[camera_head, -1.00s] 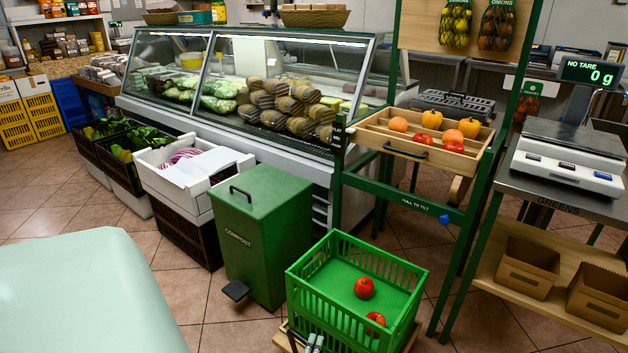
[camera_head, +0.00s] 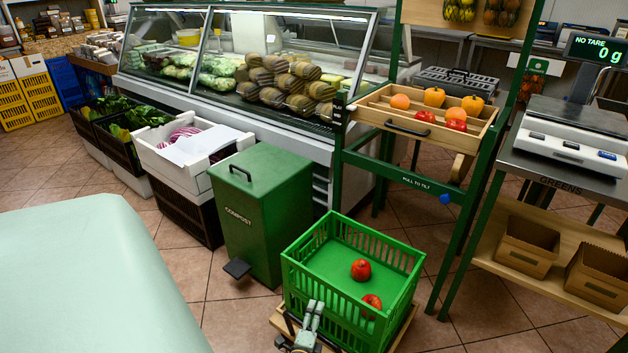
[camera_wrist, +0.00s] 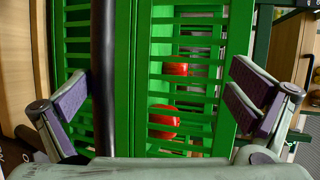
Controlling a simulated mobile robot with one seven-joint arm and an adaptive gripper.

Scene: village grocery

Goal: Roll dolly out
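The dolly (camera_head: 402,336) is a low wooden platform under a green slatted crate (camera_head: 403,283). Two red tomatoes (camera_head: 361,270) lie in the crate. A dark bar (camera_head: 290,326), seemingly the dolly's handle, shows at its near left side. My gripper (camera_head: 314,308) is at the crate's near wall. In the wrist view, my gripper (camera_wrist: 158,90) is open, with its fingers wide apart. A black bar (camera_wrist: 103,80) runs upright between the fingers, nearer the left one. The crate slats (camera_wrist: 190,60) fill the view behind it. I cannot tell whether a finger touches the bar.
A green compost bin (camera_head: 265,220) with a pedal stands close left of the crate. A green stand with a tilting produce tray (camera_head: 410,130) is behind right. A scale table (camera_head: 560,175) stands at the right. Tiled floor (camera_head: 235,325) is open in front of the bin.

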